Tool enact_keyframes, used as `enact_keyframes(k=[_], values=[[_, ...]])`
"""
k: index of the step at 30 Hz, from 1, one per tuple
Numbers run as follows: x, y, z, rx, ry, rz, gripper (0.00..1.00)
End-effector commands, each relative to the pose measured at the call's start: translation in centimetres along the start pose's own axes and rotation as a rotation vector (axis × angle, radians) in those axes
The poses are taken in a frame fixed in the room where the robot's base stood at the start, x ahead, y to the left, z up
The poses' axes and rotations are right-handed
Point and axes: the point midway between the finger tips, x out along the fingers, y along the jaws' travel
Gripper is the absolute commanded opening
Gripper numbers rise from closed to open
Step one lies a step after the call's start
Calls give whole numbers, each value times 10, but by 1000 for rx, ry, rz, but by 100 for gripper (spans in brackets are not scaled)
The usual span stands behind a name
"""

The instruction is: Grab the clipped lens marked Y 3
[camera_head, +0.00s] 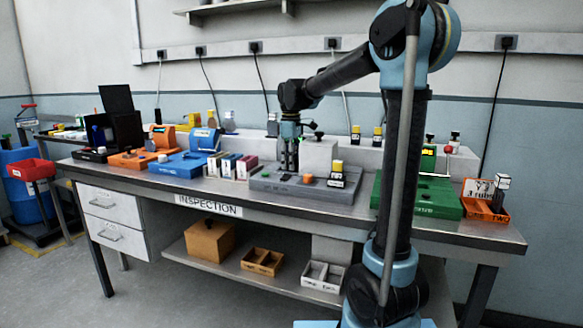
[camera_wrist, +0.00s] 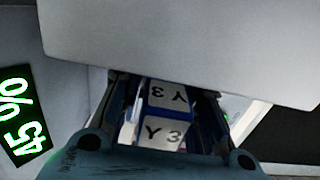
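The clipped lens marked Y 3 (camera_wrist: 165,131) shows in the wrist view as a pale block with blue sides. Its marking appears on two faces. My gripper (camera_wrist: 172,112) has a finger on each side of it, pointing down around it. Whether the fingers press on it is unclear. In the head view my gripper (camera_head: 289,165) reaches down at the back left of the grey board (camera_head: 265,182). I cannot make out the lens there.
The grey board also carries an orange piece (camera_head: 308,178) and a yellow-topped block (camera_head: 337,172). A green module (camera_head: 418,197) stands to the right, and small upright blocks (camera_head: 232,166) to the left. In the wrist view a large pale surface (camera_wrist: 200,45) lies close above the lens.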

Motion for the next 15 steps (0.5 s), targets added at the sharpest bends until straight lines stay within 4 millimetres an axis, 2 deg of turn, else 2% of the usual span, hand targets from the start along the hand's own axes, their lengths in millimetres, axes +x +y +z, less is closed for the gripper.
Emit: enact_keyframes(k=[6, 7, 11, 15], values=[[1, 0, 0, 0, 0, 0, 32], [1, 0, 0, 0, 0, 0, 29], [1, 1, 0, 1, 0, 0, 0], [1, 1, 1, 1, 0, 0, 0]])
